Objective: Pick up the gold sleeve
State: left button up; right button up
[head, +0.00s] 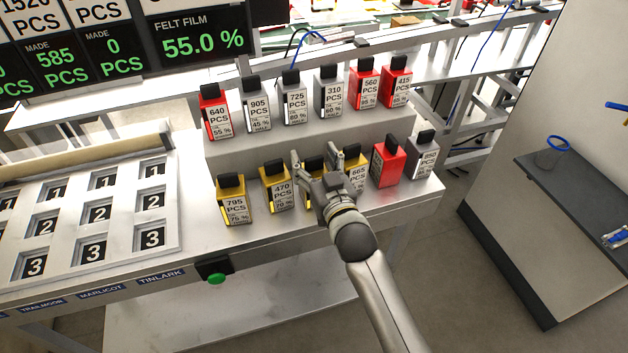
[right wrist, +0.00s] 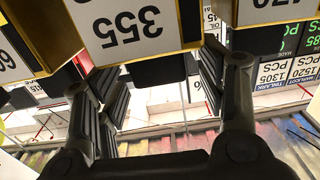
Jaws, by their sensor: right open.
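Several gold sleeves with black tops and white labels stand in the front row on the bench. The left one reads 795 (head: 235,202), the second reads 470 (head: 276,188), and the right one reads 665 (head: 356,176). A further gold sleeve (head: 308,186) is partly hidden behind my right gripper (head: 316,156); in the right wrist view its label reads 355 (right wrist: 128,25), upside down. My right gripper is open, its fingers reaching toward this sleeve's black top. I cannot tell whether they touch it. My left gripper is not in view.
A red sleeve (head: 388,163) and a grey one (head: 422,158) stand to the right in the same row. Red and grey sleeves stand on a raised step (head: 235,151) behind. A numbered white tray (head: 63,198) lies left. A green button (head: 216,279) is on the front edge.

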jog(key=shift+w+a, duration=0.1)
jog(key=shift+w, duration=0.15)
grip_shut()
dwell(0.3)
jog(key=shift+r, duration=0.15)
